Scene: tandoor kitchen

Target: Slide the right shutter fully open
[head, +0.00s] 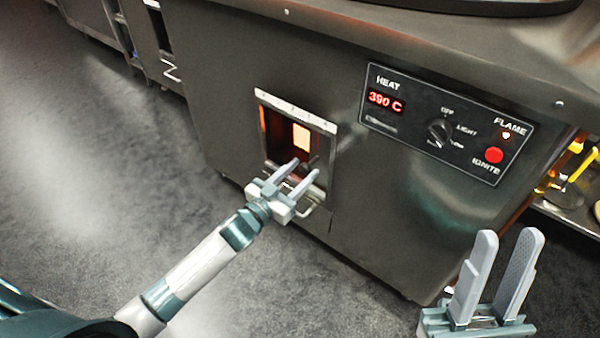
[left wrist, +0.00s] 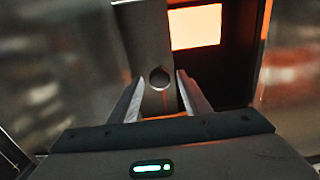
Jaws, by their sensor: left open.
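The tandoor front has a small framed opening (head: 297,112) with a glowing window inside. In the left wrist view, a grey shutter plate (left wrist: 146,40) covers the left part of the opening and the right part is uncovered. A dark round knob or hole (left wrist: 159,78) shows on the plate, between my fingers. My left gripper (head: 302,174) is open at the opening, its fingers on either side of that round feature; contact cannot be told. In the head view the plate is hard to make out. My right gripper (head: 507,245) is open and empty at lower right.
A control panel (head: 447,122) with a knob, a red button and a 390 C display is right of the opening. A wire handle (head: 318,212) sits below the opening. Metal counters (head: 93,22) stand at upper left. The floor (head: 90,150) at left is clear.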

